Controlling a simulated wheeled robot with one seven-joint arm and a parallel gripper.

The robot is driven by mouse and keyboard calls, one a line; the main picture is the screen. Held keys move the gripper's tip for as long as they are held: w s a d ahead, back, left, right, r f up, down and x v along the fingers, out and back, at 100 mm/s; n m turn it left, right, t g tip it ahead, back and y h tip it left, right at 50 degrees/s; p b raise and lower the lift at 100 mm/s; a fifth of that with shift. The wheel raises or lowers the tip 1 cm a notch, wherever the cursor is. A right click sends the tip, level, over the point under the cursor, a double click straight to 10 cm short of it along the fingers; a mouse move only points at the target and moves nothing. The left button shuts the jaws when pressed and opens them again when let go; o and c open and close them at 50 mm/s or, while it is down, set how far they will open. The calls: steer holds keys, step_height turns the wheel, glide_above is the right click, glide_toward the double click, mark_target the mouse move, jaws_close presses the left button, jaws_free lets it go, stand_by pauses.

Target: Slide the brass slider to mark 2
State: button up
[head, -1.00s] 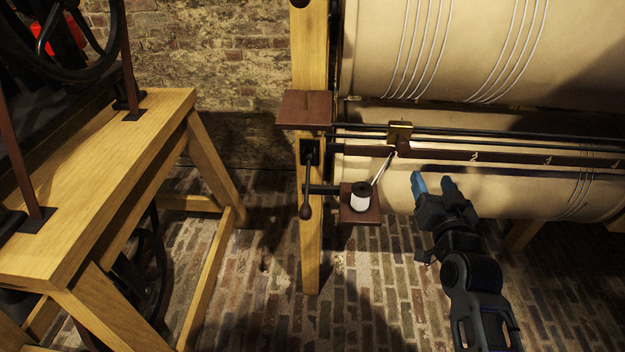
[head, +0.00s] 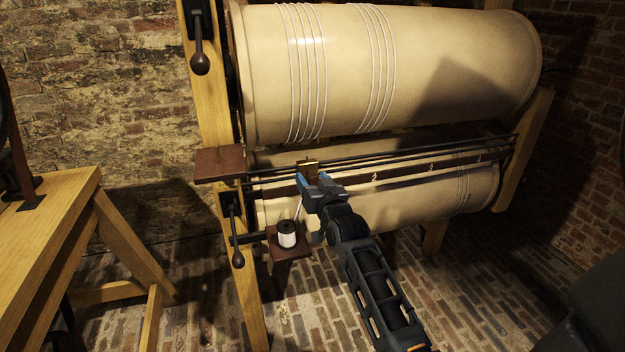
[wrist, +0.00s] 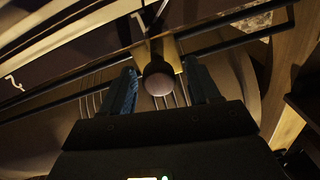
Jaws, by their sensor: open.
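The brass slider (head: 310,166) sits on dark horizontal rails toward the left end of the machine. In the wrist view, the brass slider (wrist: 173,52) has a round dark knob (wrist: 158,80) facing me. My gripper (head: 317,180) is at the slider. In the wrist view, my gripper (wrist: 161,87) is open, with one blue finger on each side of the knob. I cannot tell whether either finger touches it. White mark 2 (head: 375,177) is on the dark strip, right of the slider; mark 2 also shows at the left in the wrist view (wrist: 13,82).
Two large cream drums wound with white cord, the upper drum (head: 440,70) and lower drum (head: 400,212), lie behind the rails. A white spool (head: 287,238) stands on a small brown shelf below left. A crank handle (head: 235,235) hangs nearby. A wooden bench (head: 50,230) stands left.

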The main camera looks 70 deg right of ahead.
steer(key=shift+w+d, duration=0.1)
steer(key=shift+d, duration=0.05)
steer(key=shift+c, duration=0.2)
jaws_close()
stand_by(0.3)
